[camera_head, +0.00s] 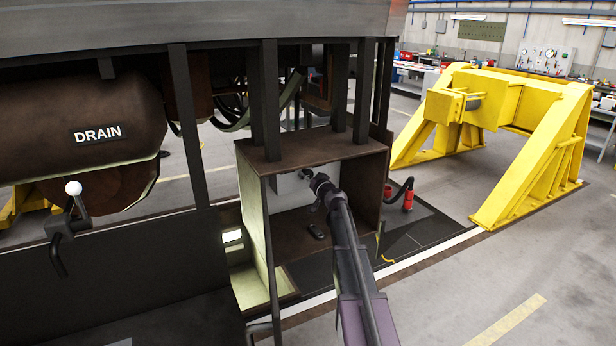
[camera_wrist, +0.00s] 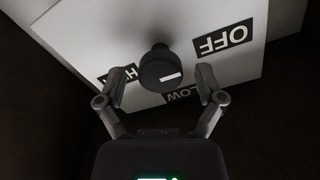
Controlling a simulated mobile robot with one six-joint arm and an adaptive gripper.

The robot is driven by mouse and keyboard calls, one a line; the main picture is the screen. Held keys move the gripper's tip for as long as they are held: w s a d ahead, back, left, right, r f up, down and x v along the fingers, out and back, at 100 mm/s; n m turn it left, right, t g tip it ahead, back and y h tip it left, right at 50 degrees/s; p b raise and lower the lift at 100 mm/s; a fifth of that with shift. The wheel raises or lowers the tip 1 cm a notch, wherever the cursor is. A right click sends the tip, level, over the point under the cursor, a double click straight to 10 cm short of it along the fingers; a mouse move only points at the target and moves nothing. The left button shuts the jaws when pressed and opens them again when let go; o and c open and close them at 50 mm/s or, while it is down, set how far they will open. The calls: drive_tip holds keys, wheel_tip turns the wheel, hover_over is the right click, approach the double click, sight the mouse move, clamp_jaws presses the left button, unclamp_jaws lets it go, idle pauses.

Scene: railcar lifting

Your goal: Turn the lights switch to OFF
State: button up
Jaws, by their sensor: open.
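The lights switch is a dark round knob (camera_wrist: 160,70) with a short white mark on its face, standing out from a white panel (camera_wrist: 95,35). The panel carries an OFF label (camera_wrist: 224,38) to the right of the knob, a partly covered LOW label (camera_wrist: 182,95) below it, and a partly hidden label (camera_wrist: 118,74) to the left. They appear upside down. The white mark lies nearly level; I cannot tell which label it indicates. My gripper (camera_wrist: 163,88) is open, one finger on each side of the knob, with visible gaps. In the head view my gripper (camera_head: 319,184) reaches into the open box.
The brown open-fronted box (camera_head: 345,150) surrounds my gripper, with walls close on both sides. A small black object (camera_head: 316,231) lies on its floor. A DRAIN tank (camera_head: 75,115) is at left. A yellow frame (camera_head: 535,150) stands at right, with clear floor in front.

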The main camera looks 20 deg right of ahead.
drive_tip(key=s, duration=1)
drive_tip(key=shift+s+d, duration=0.2)
drive_tip(key=shift+s, duration=0.15)
drive_tip(key=shift+s, duration=0.1)
